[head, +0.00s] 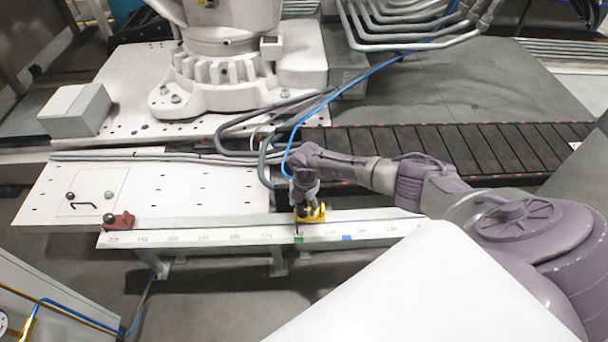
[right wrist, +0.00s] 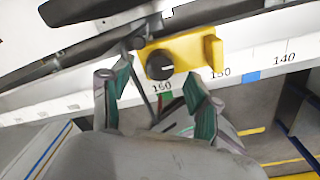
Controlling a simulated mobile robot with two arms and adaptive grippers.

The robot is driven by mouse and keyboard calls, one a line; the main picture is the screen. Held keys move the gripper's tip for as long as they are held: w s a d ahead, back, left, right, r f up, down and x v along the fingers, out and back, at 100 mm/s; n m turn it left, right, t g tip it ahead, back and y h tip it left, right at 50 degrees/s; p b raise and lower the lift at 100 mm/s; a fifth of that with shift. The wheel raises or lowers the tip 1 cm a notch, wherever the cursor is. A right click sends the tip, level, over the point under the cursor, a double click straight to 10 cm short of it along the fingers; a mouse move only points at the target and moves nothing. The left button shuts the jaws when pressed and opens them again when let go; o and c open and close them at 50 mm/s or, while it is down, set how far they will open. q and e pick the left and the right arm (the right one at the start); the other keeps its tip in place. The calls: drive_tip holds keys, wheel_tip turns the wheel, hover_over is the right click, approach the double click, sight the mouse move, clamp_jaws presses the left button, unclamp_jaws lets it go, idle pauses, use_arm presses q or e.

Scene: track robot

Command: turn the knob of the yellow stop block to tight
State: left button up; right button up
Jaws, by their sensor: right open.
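The yellow stop block (head: 319,214) sits on the white scale rail (head: 205,235) in the head view, partly hidden by my right gripper (head: 304,203). In the right wrist view the yellow block (right wrist: 196,50) shows its round black knob (right wrist: 160,65), which has a pale line on its face. My right gripper (right wrist: 155,98) is open, its two green-padded fingers apart on the near side of the knob. The knob lies beyond the fingertips, roughly between them in the picture; I see no grip on it. My left gripper is not in view.
A red stop block (head: 118,221) sits farther left on the rail. A blue mark (head: 347,238) and a green mark (head: 298,240) are on the scale. A blue cable (head: 318,105) and grey hoses run behind my right gripper. A dark slatted track (head: 480,145) lies behind.

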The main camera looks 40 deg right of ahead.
sight(304, 211)
wheel_tip(304, 211, up, 10)
drive_tip(key=shift+s+f, duration=0.2)
drive_tip(key=shift+s, duration=0.05)
idle(0.5)
